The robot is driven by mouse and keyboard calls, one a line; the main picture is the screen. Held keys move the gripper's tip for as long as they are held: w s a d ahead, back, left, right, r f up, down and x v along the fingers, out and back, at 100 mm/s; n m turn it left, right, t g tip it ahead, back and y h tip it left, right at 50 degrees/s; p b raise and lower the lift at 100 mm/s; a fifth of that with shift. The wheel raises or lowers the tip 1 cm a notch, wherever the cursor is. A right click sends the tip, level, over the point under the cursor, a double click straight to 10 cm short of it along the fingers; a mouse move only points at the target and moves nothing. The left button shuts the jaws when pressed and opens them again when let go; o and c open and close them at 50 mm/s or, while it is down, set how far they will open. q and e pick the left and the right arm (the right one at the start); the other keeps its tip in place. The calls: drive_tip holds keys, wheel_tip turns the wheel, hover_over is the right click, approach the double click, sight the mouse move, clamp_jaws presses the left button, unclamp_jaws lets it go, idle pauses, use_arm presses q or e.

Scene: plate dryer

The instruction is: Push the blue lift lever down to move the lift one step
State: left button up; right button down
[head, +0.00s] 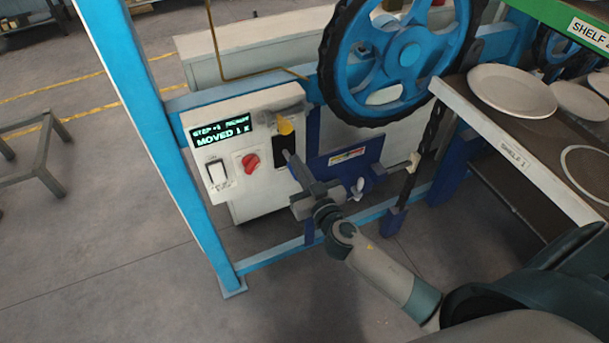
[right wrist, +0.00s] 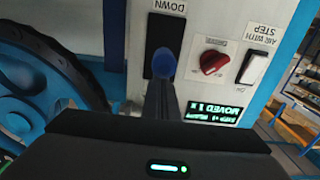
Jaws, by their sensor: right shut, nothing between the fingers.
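The blue lift lever's round knob (right wrist: 164,62) shows in the right wrist view, in front of a black slot marked DOWN. In that view, which is upside down, my right gripper (right wrist: 158,88) is shut and its fingertips appear at the knob; I cannot tell if they touch. In the head view my right gripper (head: 288,157) reaches the black slot (head: 281,143) on the white control box (head: 240,150), and the lever cannot be made out there. The display (head: 222,132) reads MOVED 1, with the rest small. My left gripper is out of view.
A red knob (head: 251,163) and a white rocker switch (head: 216,172) sit left of the slot. A yellow piece (head: 285,126) is above it. A large blue wheel (head: 405,55) and a shelf with plates (head: 512,91) stand to the right. Blue frame posts (head: 150,110) flank the box.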

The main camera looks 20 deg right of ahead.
drive_tip(key=shift+w, duration=0.6)
drive_tip(key=shift+f, duration=0.1)
